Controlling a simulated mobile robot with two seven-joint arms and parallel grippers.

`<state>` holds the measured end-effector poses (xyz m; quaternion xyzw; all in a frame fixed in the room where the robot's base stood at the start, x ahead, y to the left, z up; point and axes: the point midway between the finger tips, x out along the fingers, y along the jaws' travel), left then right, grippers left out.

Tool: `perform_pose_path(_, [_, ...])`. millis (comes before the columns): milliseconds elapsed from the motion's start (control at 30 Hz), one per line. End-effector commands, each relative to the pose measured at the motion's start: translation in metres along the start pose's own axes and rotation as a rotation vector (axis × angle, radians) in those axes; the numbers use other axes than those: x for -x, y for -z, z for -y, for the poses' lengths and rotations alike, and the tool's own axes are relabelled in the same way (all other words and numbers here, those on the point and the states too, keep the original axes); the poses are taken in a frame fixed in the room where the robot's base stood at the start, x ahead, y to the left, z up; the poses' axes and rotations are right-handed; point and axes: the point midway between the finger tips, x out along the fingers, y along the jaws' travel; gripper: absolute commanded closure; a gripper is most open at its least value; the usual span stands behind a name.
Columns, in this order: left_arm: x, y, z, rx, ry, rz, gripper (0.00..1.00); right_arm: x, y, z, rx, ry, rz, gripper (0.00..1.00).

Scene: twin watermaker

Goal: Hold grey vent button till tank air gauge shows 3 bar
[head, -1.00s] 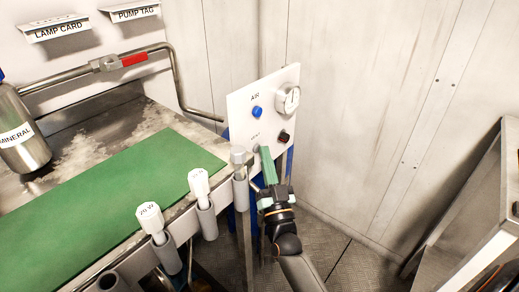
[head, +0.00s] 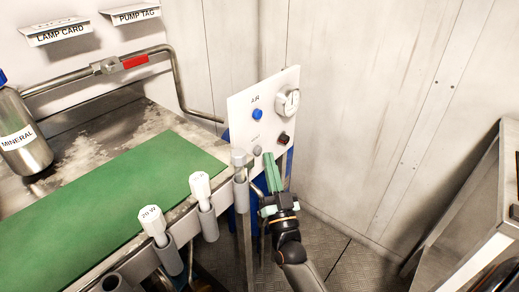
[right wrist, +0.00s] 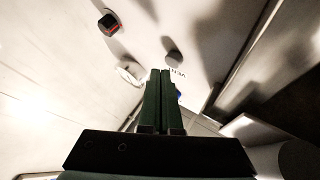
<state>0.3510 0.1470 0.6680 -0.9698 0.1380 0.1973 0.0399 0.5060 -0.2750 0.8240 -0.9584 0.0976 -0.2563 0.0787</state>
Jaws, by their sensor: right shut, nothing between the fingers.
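The white panel (head: 240,115) carries the grey vent button (head: 257,150), which also shows in the right wrist view (right wrist: 173,57) beside its VENT label. The round air gauge (head: 291,101) is at the panel's upper right; its dial is too small to read. My right gripper (head: 268,156) is shut and empty, its green fingers pointing at the panel. In the head view its tips are just right of and below the grey button, and they appear apart from it. In the right wrist view the fingertips (right wrist: 160,72) are beside the button. My left gripper is not in view.
A blue button (head: 257,114) and a dark knob (head: 282,138) are also on the panel. A bench with a green mat (head: 120,185) and white-capped holders (head: 200,186) stands left of my right arm. A metal frame (head: 470,230) is at the right.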

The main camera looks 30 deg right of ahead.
Motion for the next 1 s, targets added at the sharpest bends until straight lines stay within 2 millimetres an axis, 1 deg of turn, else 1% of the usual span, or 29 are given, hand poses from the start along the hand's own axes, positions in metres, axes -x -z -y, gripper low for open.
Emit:
perform_pose_path(33, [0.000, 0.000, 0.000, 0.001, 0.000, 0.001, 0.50, 0.002, -0.001, 0.001, -0.005, -0.003, 0.005, 1.00])
perform_pose_path(267, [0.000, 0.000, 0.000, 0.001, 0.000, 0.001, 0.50, 0.002, -0.001, 0.000, -0.005, -0.004, 0.004, 1.00])
perform_pose_path(367, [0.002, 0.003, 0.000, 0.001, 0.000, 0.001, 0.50, 0.006, 0.002, -0.003, -0.003, -0.004, 0.005, 1.00])
perform_pose_path(800, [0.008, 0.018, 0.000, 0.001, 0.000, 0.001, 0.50, 0.033, 0.025, -0.024, 0.000, -0.002, 0.001, 1.00])
perform_pose_path(1000, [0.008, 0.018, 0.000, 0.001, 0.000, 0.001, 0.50, 0.035, 0.026, -0.026, -0.001, -0.002, -0.001, 1.00])
